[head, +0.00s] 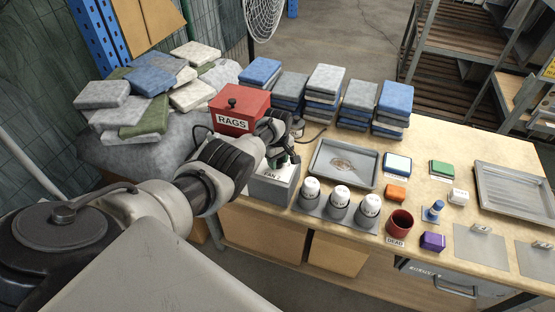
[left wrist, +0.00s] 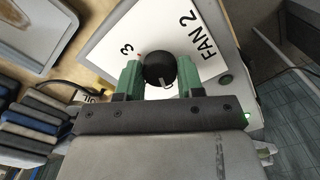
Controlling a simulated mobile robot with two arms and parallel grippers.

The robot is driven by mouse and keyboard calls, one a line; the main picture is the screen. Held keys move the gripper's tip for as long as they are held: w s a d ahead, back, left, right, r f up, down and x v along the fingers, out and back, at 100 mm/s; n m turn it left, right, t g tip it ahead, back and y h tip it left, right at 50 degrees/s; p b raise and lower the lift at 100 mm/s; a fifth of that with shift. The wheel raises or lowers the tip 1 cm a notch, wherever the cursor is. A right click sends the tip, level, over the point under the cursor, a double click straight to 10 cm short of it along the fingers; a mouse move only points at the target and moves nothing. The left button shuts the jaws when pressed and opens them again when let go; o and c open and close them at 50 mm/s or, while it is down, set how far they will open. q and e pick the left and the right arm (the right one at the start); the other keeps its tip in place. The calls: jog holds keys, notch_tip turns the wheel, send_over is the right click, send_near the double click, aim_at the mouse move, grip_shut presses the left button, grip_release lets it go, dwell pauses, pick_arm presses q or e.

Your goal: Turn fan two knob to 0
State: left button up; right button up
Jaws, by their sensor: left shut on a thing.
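The fan two knob (left wrist: 160,68) is round and black, with a pale mark on its lower edge. It sits on a white panel (left wrist: 185,38) marked "FAN 2", with a "3" at its upper left. The green fingers of my left gripper (left wrist: 158,76) are shut on the knob, one on each side. In the head view my left gripper (head: 284,160) reaches down over the grey control box (head: 272,190). There the knob is hidden behind the gripper, and the box's label is partly covered. My right gripper is not in view.
A red "RAGS" box (head: 240,110) stands close behind my left wrist. White-capped jars (head: 341,196) stand right of the control box, with a metal tray (head: 344,164) behind them. Stacks of folded cloths (head: 325,84) line the table's back. A dark red cup (head: 400,223) stands near the front edge.

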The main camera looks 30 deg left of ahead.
pick_arm(q)
jog(key=shift+w+a+r, duration=0.1)
jog(key=shift+r, duration=0.05)
jog(key=o, duration=0.9)
notch_tip(320, 180, up, 6)
jog(key=p, duration=0.3)
jog(key=shift+f, duration=0.25)
jog(key=shift+r, duration=2.55)
